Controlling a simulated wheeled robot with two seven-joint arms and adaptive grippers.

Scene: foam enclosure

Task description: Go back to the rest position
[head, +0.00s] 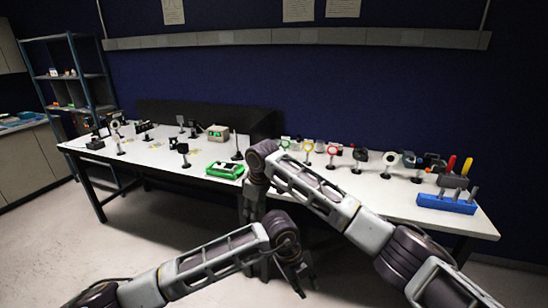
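My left arm comes in from the lower left, and its gripper (300,283) hangs down in front of the dark gap below the bench. My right arm comes in from the lower right and reaches across the right part of the bench. Its gripper (252,212) points down at the bench's front edge, left of the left gripper. Both grippers are dark and small, and their finger gaps do not show clearly. I see no object held in either one.
A long white bench (150,157) carries several mounted optics, a green-and-white tray (225,170), a blue holder (446,203) and a beige box (217,133). The floor (150,235) in front is clear.

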